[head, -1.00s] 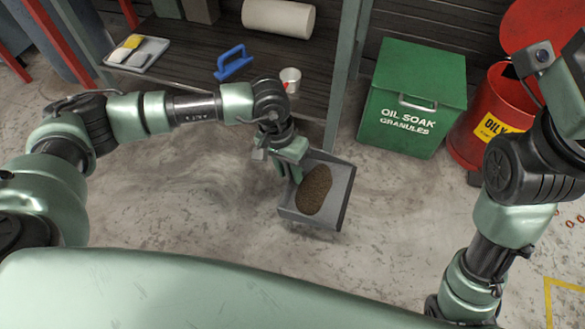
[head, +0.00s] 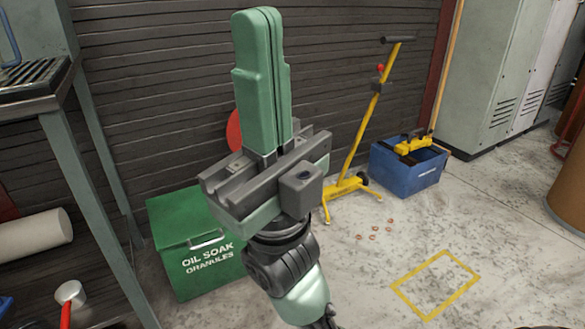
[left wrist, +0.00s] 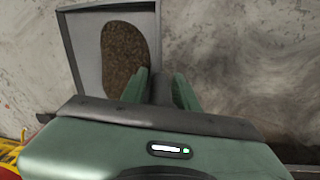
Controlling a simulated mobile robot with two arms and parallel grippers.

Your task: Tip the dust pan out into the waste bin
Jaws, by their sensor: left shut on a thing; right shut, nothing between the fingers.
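The grey dust pan (left wrist: 88,75) shows in the left wrist view with a brown heap of granules (left wrist: 124,55) in it. The pan and left gripper are out of the head view. My right gripper (head: 262,14) stands upright in front of the head camera, fingers together and empty. Behind it, only a red edge of the waste bin's raised lid (head: 233,131) shows; the rest of the bin is hidden.
A green oil soak granules box (head: 180,225) stands left of the right gripper. A shelf with a white roll (head: 30,242) is at the left. A yellow stand (head: 368,130) and a blue crate (head: 405,175) are further right. Floor around the yellow marked square (head: 435,283) is mostly clear.

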